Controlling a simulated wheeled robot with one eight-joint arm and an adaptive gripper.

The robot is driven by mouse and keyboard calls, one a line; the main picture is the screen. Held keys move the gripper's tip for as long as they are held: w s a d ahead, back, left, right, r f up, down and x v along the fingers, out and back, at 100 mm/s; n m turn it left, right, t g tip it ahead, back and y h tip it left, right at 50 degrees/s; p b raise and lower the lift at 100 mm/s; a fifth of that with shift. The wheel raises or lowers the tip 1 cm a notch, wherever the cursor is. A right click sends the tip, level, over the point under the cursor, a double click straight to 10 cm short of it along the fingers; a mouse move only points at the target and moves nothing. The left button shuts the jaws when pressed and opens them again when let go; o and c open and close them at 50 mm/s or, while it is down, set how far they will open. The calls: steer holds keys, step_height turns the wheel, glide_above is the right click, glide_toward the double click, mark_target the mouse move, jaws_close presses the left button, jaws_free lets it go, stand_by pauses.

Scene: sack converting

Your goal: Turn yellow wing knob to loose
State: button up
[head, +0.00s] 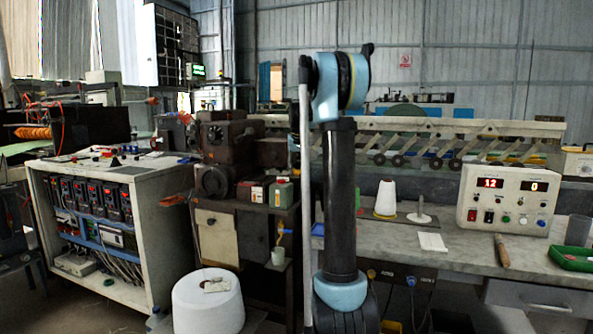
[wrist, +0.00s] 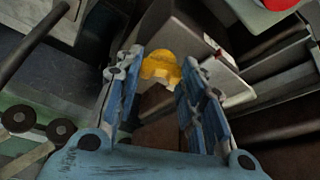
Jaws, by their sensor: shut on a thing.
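The yellow wing knob (wrist: 161,68) shows in the wrist view between the tips of my gripper (wrist: 163,64). The blue fingers stand on either side of it and are shut on it. The knob sits in front of a pale grey panel, and its lower part and mount are hard to make out. In the head view a small yellow shape (head: 280,240) shows low on the brown machine, with a bit of blue beside it; my arm hides most of my gripper there.
A large white spool (head: 208,303) stands on the floor to the left. A workbench (head: 455,257) with a control box (head: 508,200) is at the right.

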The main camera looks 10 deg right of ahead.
steer(key=n+y, duration=0.1)
steer(key=n, duration=0.2)
steer(key=n+y, duration=0.1)
steer(key=n, duration=0.2)
steer(key=shift+d+n, duration=0.2)
steer(key=shift+n, duration=0.1)
steer(key=n+g+y, duration=0.1)
steer(key=n, duration=0.2)
steer(key=n+g+y, duration=0.1)
steer(key=n, duration=0.2)
steer(key=shift+w+d, duration=0.1)
steer(key=shift+w, duration=0.05)
steer(key=shift+o, duration=0.2)
steer(key=shift+n, duration=0.4)
steer(key=shift+c, duration=0.2)
steer(key=o, duration=1.1)
steer(key=shift+v, duration=3.65)
steer(key=shift+w+d, duration=0.1)
